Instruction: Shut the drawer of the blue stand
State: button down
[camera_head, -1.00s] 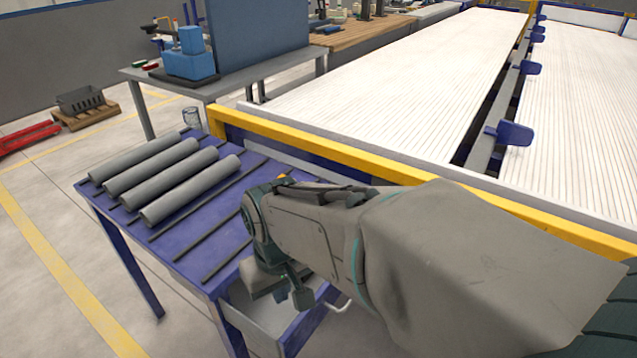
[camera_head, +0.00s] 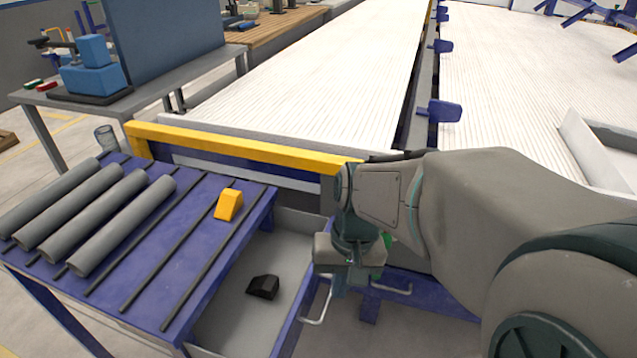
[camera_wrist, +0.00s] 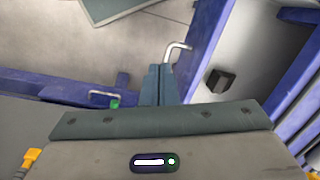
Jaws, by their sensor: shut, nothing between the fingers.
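The blue stand (camera_head: 192,232) is at the lower left of the head view. Its grey-lined drawer (camera_head: 225,322) is pulled out on the right side, with a black block (camera_head: 263,288) inside. A pale bar handle (camera_head: 321,307) is on the drawer's blue front; the handle also shows in the wrist view (camera_wrist: 177,47). My gripper (camera_head: 338,290) is outside the drawer, just beyond its front and close to the handle. In the wrist view the fingers (camera_wrist: 161,69) are together and empty beside the handle; I cannot tell whether they touch it.
Several grey pipes (camera_head: 125,220) and a yellow block (camera_head: 229,204) lie on the stand's top. A yellow rail (camera_head: 240,147) edges the white ribbed bed behind. Another pale handle (camera_head: 392,289) is on a blue frame right of my gripper.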

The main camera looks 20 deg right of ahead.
notch_tip(320, 180, down, 4)
jog(key=w+d+m+g+y+b, duration=0.2)
jog(key=w+m+y, duration=0.1)
jog(key=m+y, duration=0.3)
jog(key=m+t+y+b, duration=0.3)
jog(key=m+t+y, duration=0.4)
jog(key=m+t, duration=0.75)
send_near(332, 227)
jog(key=w+a+m+g+b, duration=0.1)
jog(key=w+a+m+b, duration=0.1)
jog(key=w+a+b, duration=0.2)
jog(key=shift+w+a+r, duration=0.2)
jog(key=shift+w+a, duration=0.1)
jog(key=shift+a, duration=0.2)
jog(key=shift+g, duration=0.25)
